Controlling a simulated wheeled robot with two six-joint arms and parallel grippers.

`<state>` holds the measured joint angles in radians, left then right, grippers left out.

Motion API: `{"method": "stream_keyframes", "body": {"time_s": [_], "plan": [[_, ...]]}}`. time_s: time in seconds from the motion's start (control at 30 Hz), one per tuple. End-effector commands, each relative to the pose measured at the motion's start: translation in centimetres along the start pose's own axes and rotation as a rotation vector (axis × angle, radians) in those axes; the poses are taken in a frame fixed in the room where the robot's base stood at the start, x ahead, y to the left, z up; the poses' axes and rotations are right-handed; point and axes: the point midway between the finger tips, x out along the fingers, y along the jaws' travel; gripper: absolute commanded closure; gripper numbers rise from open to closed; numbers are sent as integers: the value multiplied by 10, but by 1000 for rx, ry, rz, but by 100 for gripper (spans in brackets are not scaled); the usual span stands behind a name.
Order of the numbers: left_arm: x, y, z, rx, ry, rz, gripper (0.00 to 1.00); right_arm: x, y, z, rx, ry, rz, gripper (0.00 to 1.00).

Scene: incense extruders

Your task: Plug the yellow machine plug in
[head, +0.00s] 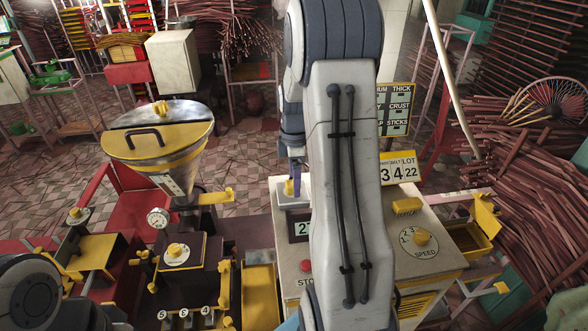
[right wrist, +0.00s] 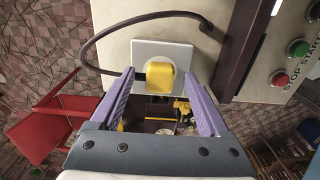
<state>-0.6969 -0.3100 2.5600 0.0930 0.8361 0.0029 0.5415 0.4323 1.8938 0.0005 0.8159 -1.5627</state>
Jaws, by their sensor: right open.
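The yellow plug (right wrist: 160,78) sits against a white square socket plate (right wrist: 178,50) in the right wrist view. I cannot tell how deep it is in the socket. A dark cable (right wrist: 95,45) loops round the plate's left and top. My right gripper (right wrist: 160,98) is open, with its purple fingers on either side of the plug and gaps between them and it. In the head view the plug (head: 289,187) is a small yellow spot below my right gripper (head: 294,170), mostly hidden by my arm. My left gripper is out of view.
A white machine cabinet (head: 437,262) with a speed dial (head: 421,239) stands at the right. A red stop button (right wrist: 280,78) and a green start button (right wrist: 299,48) lie right of the socket. A steel hopper (head: 170,150) stands at the left.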

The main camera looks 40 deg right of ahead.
Motion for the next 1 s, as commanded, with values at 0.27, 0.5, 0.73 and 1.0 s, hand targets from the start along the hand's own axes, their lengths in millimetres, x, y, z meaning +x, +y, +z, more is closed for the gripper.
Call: {"method": "stream_keyframes", "body": {"time_s": [0.27,0.5,0.73,1.0], "plan": [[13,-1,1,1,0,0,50,-50,1,0,0,0,7,21],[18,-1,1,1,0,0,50,-88,1,0,0,0,4,21],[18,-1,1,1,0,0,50,-99,0,0,0,0,0,21],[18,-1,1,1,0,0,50,-99,0,0,0,0,0,21]]}}
